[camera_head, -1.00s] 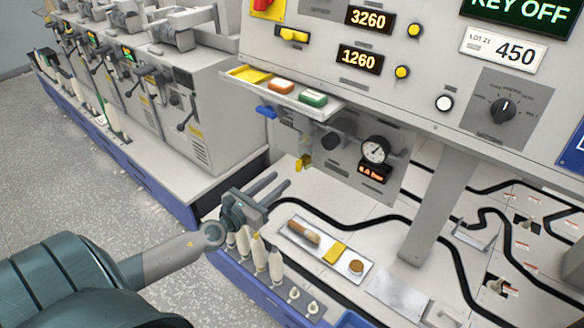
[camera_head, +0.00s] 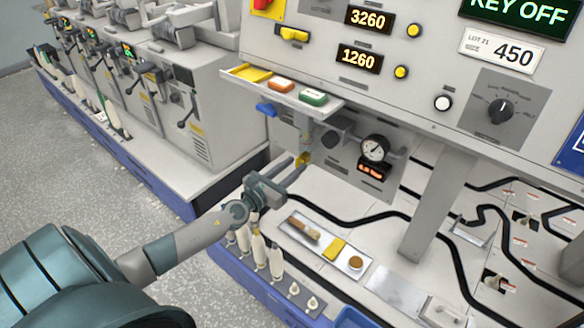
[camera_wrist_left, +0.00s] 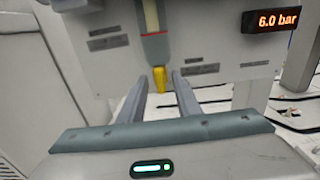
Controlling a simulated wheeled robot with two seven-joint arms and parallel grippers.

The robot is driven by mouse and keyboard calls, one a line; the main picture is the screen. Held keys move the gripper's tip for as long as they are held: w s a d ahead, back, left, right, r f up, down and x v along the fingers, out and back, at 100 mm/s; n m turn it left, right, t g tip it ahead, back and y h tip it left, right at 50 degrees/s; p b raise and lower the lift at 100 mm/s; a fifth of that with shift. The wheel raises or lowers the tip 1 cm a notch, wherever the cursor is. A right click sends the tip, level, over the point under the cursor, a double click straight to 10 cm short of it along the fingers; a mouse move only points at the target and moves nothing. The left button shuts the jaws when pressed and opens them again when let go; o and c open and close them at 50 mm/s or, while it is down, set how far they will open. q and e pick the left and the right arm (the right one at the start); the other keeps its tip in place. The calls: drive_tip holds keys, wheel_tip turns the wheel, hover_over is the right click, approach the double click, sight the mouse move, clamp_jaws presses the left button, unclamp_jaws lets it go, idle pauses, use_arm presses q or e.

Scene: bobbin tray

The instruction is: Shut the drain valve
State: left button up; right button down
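The drain valve's small yellow handle (camera_head: 304,158) sits at the bottom of an upright bowl (camera_head: 307,138) under the panel. In the left wrist view the yellow handle (camera_wrist_left: 160,80) hangs roughly straight down, lined up with the gap between my fingers. My left gripper (camera_head: 297,168) is open, with its two fingers pointing at the handle. In the left wrist view a gap shows on each side between the gripper (camera_wrist_left: 159,86) and the handle. I cannot tell whether the tips reach past it. My right gripper is out of view.
A blue lever (camera_head: 266,109) is above left of the valve. A black knob (camera_head: 329,140) and a round gauge (camera_head: 374,149) are at its right; a display (camera_wrist_left: 278,20) reads 6.0 bar.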

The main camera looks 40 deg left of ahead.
use_arm(q)
clamp_jaws()
